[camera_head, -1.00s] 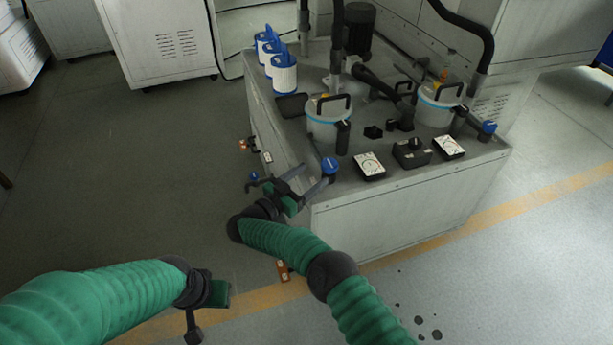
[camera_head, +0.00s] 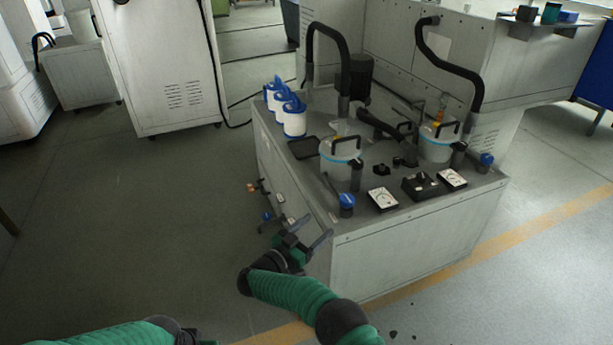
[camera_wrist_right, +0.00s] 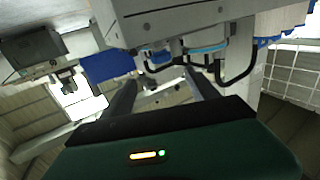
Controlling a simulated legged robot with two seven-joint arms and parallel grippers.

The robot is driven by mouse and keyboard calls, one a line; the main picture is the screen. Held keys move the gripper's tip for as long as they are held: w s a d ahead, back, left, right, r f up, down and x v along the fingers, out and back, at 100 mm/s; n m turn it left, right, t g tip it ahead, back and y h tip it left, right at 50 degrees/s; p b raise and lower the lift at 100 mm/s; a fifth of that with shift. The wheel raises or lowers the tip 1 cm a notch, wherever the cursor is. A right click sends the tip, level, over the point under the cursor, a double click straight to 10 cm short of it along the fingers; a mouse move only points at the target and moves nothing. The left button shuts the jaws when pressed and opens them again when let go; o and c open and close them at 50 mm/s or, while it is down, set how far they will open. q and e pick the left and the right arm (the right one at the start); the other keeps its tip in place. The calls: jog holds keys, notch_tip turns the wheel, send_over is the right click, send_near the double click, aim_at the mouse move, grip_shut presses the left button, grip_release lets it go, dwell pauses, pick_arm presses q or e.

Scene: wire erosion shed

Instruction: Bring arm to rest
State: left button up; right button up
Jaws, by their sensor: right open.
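My right gripper (camera_head: 296,229) is open and empty beside the front left corner of the grey machine cabinet (camera_head: 410,255). Its jaws point up and away, close to the cabinet's side; I cannot tell whether they touch it. In the right wrist view the two dark fingers (camera_wrist_right: 164,92) stand apart, with nothing held between them. My left arm (camera_head: 110,335) enters at the bottom left. Its gripper is almost wholly cut off by the lower edge, so its jaws are hidden.
The cabinet top carries two clear canisters (camera_head: 340,158) (camera_head: 437,143), gauges (camera_head: 383,199), blue-and-white filter cartridges (camera_head: 294,118) and black hoses (camera_head: 328,31). A blue-capped lever (camera_head: 346,203) stands at the near corner. Open floor (camera_head: 130,220) lies left of the cabinet.

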jog(key=w+a+r+n+t+y, duration=0.4)
jog(key=a+r+n+y, duration=0.6)
jog(key=y, duration=0.4)
jog(key=s+d+f+g, duration=0.3)
jog(key=s+d+g, duration=0.3)
jog(key=s, duration=0.7)
jog(key=s+d+f+g+h, duration=0.1)
jog(key=s+d+f+g, duration=0.2)
jog(key=s+d, duration=0.75)
jog(key=s+d+f+g, duration=0.3)
jog(key=s+d+g, duration=0.25)
jog(key=s, duration=0.95)
pick_arm(q)
jog(key=w+p+v, duration=0.2)
jog(key=p+v, duration=0.8)
jog(key=w+r+p+v, duration=0.1)
jog(key=w+p+v, duration=0.1)
jog(key=p+v, duration=0.9)
jog(key=shift+w+a+p, duration=0.3)
jog(key=shift+w, duration=0.05)
pick_arm(e)
notch_tip(320, 180, up, 21)
jog(key=s+d+m, duration=0.1)
jog(key=shift+s, duration=0.35)
